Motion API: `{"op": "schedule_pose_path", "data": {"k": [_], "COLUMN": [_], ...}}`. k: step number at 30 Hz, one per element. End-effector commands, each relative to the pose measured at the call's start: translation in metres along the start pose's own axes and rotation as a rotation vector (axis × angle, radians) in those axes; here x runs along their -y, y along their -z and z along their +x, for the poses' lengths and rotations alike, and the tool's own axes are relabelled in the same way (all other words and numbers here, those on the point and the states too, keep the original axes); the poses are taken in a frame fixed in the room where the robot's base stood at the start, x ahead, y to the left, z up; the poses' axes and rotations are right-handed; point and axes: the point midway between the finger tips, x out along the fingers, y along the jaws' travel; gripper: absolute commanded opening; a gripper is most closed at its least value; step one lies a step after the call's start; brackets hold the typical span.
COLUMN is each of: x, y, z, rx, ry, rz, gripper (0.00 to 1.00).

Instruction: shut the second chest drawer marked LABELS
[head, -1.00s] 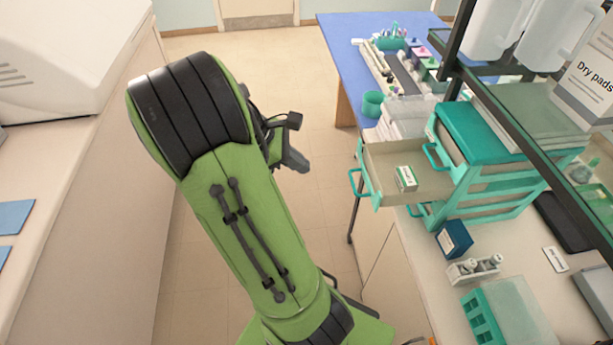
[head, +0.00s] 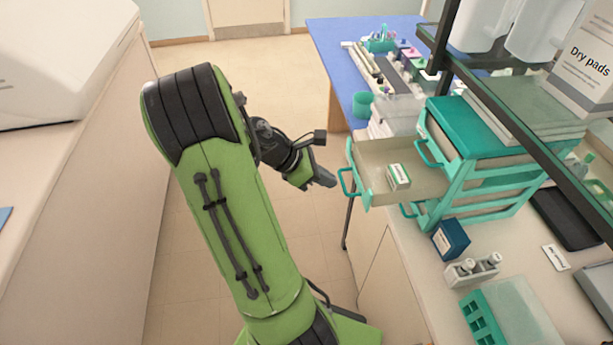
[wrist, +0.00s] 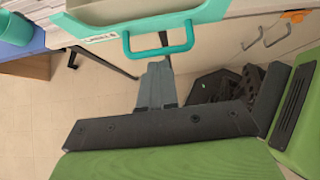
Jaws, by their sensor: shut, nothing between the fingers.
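The teal chest (head: 480,145) stands on the bench at the right in the head view. Its open drawer (head: 375,190) sticks out to the left, below the top drawer, with a small white-and-green box (head: 398,177) inside. In the wrist view the drawer's teal front (wrist: 215,14) carries a label (wrist: 100,38), too blurred to read surely, and a teal loop handle (wrist: 160,50). My gripper (head: 325,178) is shut and empty, just left of the drawer front in the head view. In the wrist view its fingers (wrist: 156,75) point at the handle; I cannot tell whether they touch it.
A blue box (head: 451,239) and a white bottle rack (head: 472,269) stand on the bench in front of the chest. A blue table (head: 335,55) with staining items lies beyond. The floor left of the drawer is clear.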

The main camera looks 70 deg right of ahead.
Motion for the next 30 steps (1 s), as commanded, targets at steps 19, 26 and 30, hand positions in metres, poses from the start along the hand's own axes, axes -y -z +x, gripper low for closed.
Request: {"op": "schedule_pose_path", "data": {"k": [19,26,30], "x": [0.000,0.002,0.003], "y": [-0.013,-0.042,-0.066], "z": [0.014,0.041,0.065], "rx": [0.000,0.002,0.002], "ry": [0.001,0.005,0.006], "rz": [0.001,0.004,0.004], "gripper": [0.00,0.00,0.00]}}
